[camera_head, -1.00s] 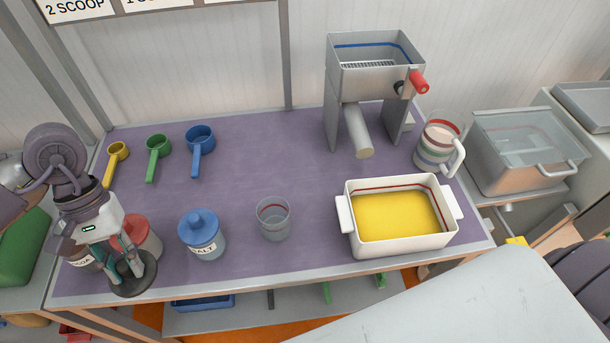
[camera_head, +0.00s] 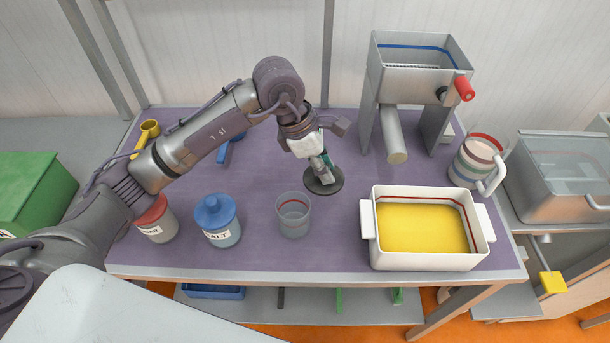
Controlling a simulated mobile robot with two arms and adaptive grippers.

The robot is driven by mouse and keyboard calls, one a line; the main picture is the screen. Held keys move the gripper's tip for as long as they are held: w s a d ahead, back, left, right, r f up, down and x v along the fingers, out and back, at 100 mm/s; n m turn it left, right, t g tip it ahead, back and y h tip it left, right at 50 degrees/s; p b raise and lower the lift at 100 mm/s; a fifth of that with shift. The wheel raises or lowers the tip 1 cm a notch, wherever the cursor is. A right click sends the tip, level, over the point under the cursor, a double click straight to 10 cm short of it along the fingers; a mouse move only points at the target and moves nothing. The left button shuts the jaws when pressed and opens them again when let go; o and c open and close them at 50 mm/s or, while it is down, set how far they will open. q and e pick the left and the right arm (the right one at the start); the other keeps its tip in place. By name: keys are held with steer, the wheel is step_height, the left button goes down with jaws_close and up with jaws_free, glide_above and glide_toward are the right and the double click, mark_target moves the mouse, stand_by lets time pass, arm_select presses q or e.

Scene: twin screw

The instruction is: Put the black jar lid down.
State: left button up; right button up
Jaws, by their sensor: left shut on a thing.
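The black jar lid (camera_head: 336,184) is a dark round disc in the middle of the purple table top, behind the clear glass (camera_head: 293,215). My left gripper (camera_head: 324,173) points down from above and is shut on the lid, covering part of it. The lid looks about level and close to the table surface; I cannot tell whether it touches. My right gripper is not in view.
The salt jar (camera_head: 217,222) with its blue lid and a red-lidded jar (camera_head: 156,218) stand at the front left. A white dish (camera_head: 430,261) of yellow stuff is at the right, a metal machine (camera_head: 417,75) behind. Purple table top (camera_head: 262,178) is bare around the lid.

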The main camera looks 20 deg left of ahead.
arm_select(q)
steer(key=w+d+n+t+y+b, duration=0.1)
steer(key=w+d+n+t+y, duration=0.2)
steer(key=n, duration=0.6)
steer(key=shift+h, duration=0.4)
steer(key=w+a+f+p, duration=0.1)
steer(key=w+a+f, duration=0.1)
steer(key=a, duration=0.1)
steer(key=w+a+f, duration=0.2)
steer(key=a, duration=0.2)
steer(key=w+a+f+p, duration=0.1)
steer(key=w+a+f, duration=0.1)
steer(key=a, duration=0.1)
steer(key=shift+w+a+f+p, duration=0.15)
steer(key=shift+w+f+p, duration=0.1)
steer(key=shift+f+p, duration=0.05)
steer(key=shift+w+a+f, duration=0.1)
steer(key=shift+f, duration=0.05)
step_height(320, 180, down, 3)
steer(key=shift+f+p, duration=0.15)
steer(key=shift+p, duration=0.4)
steer(key=shift+f, duration=0.3)
